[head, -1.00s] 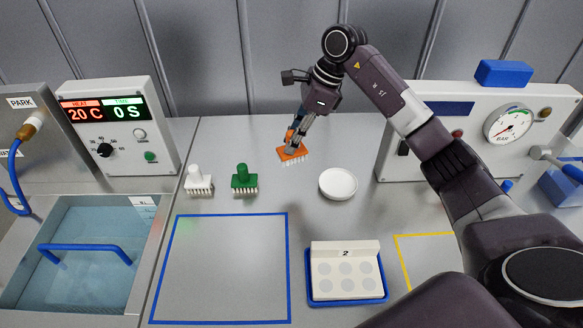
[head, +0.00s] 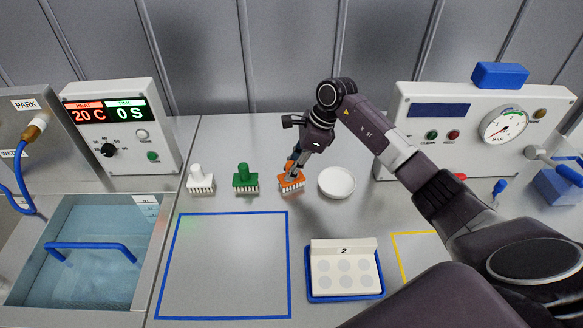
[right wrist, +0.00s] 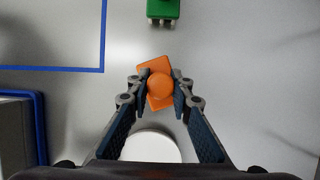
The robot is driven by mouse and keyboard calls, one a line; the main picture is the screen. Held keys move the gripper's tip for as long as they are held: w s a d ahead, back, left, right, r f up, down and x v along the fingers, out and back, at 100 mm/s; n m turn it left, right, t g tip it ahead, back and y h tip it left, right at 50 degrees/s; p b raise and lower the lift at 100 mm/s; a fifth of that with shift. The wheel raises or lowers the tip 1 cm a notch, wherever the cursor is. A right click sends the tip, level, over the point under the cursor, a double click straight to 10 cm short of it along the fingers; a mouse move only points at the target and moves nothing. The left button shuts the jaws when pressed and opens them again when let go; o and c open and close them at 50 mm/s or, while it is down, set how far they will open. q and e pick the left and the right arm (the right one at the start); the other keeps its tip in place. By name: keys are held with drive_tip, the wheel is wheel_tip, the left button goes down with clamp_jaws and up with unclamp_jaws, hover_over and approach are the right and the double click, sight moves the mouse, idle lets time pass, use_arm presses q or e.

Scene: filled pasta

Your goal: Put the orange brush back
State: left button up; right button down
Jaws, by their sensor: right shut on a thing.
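The orange brush (head: 291,182) stands upright with its bristles down, at or very near the worktop, to the right of the green brush (head: 245,180). My right gripper (head: 293,168) is shut on its knob from above. In the right wrist view the orange brush (right wrist: 158,84) sits between the two fingers, its base turned a little. The green brush also shows at the top of that view (right wrist: 163,8). A white brush (head: 200,180) stands at the left end of the row. My left gripper is not in view.
A white round dish (head: 337,183) is close on the right of the orange brush. A blue-outlined square (head: 222,265) lies empty in front. A blue tray (head: 345,297) holds a white block marked 2. A water basin (head: 90,260) is at the left.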

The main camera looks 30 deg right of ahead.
drive_tip(key=shift+f, duration=0.2)
drive_tip(key=c, duration=1.7)
unclamp_jaws()
drive_tip(key=shift+c, duration=0.2)
drive_tip(key=shift+r, duration=0.1)
drive_tip(key=shift+r, duration=0.1)
drive_tip(key=b+v, duration=0.2)
drive_tip(key=v, duration=1)
drive_tip(key=shift+b, duration=0.3)
drive_tip(key=shift+a+r, duration=0.1)
